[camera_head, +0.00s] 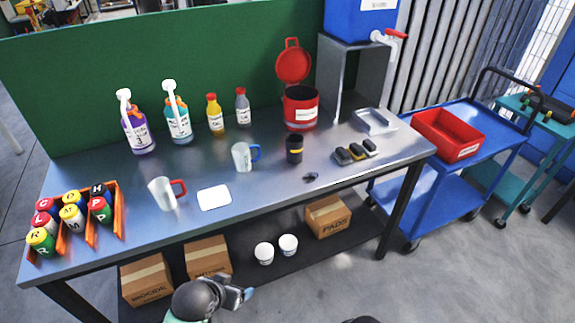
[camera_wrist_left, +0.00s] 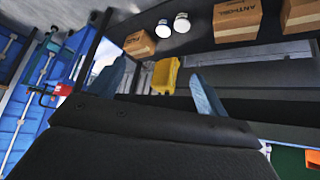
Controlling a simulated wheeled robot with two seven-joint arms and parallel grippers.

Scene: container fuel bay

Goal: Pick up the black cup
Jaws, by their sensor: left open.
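The black cup (camera_head: 294,150) stands upright on the metal workbench (camera_head: 255,195), right of the middle. It has a thin yellowish band and nothing touches it. It cannot be made out in the left wrist view. My left gripper (camera_head: 243,294) is low in front of the bench, below the tabletop and well short of the cup. In the left wrist view its two blue-grey fingers (camera_wrist_left: 157,70) are spread apart with nothing held between them. My right gripper is not in view.
A white mug with a blue handle (camera_head: 241,157) stands left of the cup. Dark blocks (camera_head: 355,152) lie to its right, and a red canister (camera_head: 300,107) stands behind. The bench's front edge lies between my left gripper and the cup.

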